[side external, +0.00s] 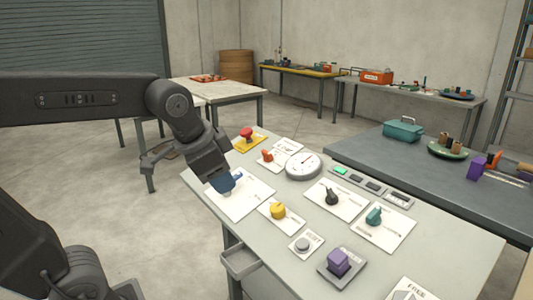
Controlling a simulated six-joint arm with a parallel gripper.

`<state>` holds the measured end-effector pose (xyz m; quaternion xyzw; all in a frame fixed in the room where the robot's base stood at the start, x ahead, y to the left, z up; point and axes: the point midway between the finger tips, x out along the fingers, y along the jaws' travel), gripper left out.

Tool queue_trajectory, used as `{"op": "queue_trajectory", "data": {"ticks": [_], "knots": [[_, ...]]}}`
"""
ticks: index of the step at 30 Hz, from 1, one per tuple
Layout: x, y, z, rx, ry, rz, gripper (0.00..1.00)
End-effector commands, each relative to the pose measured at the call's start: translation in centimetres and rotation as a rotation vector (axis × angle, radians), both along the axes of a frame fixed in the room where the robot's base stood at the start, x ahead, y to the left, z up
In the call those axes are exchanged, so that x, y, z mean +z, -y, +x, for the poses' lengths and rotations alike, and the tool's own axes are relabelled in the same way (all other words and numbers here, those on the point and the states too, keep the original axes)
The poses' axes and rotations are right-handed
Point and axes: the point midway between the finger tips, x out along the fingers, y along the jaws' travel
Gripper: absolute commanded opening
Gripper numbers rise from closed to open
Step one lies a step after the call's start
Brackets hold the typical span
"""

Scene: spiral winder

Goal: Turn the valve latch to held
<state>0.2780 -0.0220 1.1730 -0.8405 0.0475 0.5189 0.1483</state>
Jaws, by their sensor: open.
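My gripper (224,174) is open and points down at the left side of the grey panel table. A blue knob (229,183) on a white plate (245,203) is right at its fingertips and partly hidden by it; I cannot tell whether they touch. At the bottom right, a white plate marked FREE (411,289) is cut off by the frame edge. No label reading held can be made out, so I cannot tell which control is the valve latch.
Around the gripper are a red button (246,133), an orange knob (267,155), a round gauge (303,165) and a yellow knob (278,211). Further right are a black knob (331,196), a teal knob (374,216), a grey button (303,244) and a purple block (339,262).

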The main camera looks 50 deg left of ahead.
Motion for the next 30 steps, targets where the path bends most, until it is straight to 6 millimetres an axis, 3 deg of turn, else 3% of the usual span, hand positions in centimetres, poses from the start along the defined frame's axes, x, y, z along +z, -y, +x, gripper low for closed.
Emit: {"op": "queue_trajectory", "data": {"ticks": [1,4,9,14,18,24,30], "knots": [[0.9,-1.1,2.5,-0.054,-0.020,0.051,0.43],[2.4,-3.3,7.0,-0.186,-0.052,0.163,0.43],[3.3,-7.9,14.5,-0.409,-0.127,0.342,0.43],[2.4,-13.1,21.0,-0.619,-0.218,0.495,0.43],[0.3,-17.9,25.5,-0.798,-0.307,0.607,0.43],[-2.5,-22.8,28.9,-0.979,-0.404,0.704,0.43],[-3.7,-24.3,29.8,-1.041,-0.435,0.733,0.43]]}}
